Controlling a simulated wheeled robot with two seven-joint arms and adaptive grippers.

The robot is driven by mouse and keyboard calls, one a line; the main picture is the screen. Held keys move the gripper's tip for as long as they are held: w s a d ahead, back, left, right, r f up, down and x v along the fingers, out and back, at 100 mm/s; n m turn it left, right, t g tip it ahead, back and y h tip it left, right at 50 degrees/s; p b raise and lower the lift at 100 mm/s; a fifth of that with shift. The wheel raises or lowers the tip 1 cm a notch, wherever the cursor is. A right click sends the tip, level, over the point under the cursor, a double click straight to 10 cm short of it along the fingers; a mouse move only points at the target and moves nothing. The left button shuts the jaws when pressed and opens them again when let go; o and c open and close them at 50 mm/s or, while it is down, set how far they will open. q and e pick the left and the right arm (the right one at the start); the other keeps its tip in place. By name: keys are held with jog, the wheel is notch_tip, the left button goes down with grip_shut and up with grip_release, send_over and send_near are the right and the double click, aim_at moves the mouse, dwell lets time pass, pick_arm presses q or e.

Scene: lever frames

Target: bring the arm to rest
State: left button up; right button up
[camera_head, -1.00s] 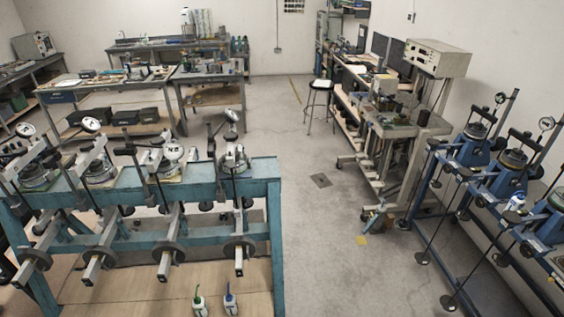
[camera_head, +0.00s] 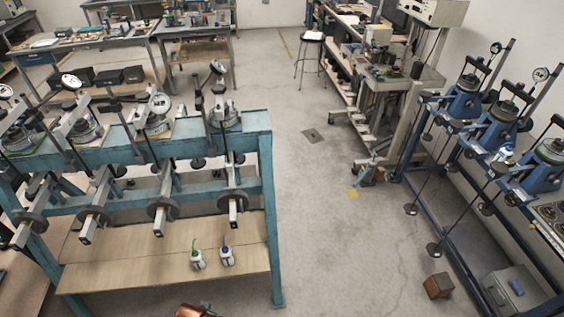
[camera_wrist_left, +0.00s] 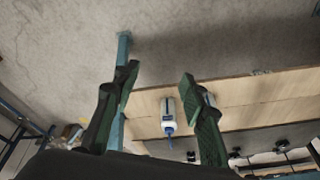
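My left gripper (camera_wrist_left: 160,82) shows in the left wrist view with its two dark green fingers spread apart and nothing between the tips. Beyond the fingers is a white bottle with a blue nozzle (camera_wrist_left: 168,115) on a wooden board; the gripper is apart from it. In the head view this bottle (camera_head: 227,257) stands beside a white bottle with a green nozzle (camera_head: 197,257) on the lower board (camera_head: 120,258) of the teal lever frame (camera_head: 266,190). Neither gripper can be made out in the head view. My right gripper is not in view.
Blue lever frames (camera_head: 440,190) stand at the right, with a brown box (camera_head: 438,286) and a grey case (camera_head: 513,290) low down. A stool (camera_head: 312,57) stands farther back. The floor (camera_head: 320,220) between the frames is clear. A copper-coloured item (camera_head: 196,311) at the bottom edge is unclear.

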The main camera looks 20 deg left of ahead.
pick_arm(q)
jog(key=s+d+f+g+b, duration=0.1)
jog(key=s+f, duration=0.2)
jog(key=f, duration=0.9)
jog(key=s+f+b, duration=0.1)
jog(key=s+f, duration=0.1)
jog(key=f, duration=1)
jog(key=s+f+m+g+b, duration=0.1)
jog(key=s+f+b, duration=0.2)
jog(key=s+f, duration=1.4)
jog(key=shift+s+f, duration=0.2)
jog(key=shift+s, duration=0.4)
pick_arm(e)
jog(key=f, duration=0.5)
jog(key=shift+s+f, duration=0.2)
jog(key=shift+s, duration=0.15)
pick_arm(q)
jog(key=shift+c, duration=0.2)
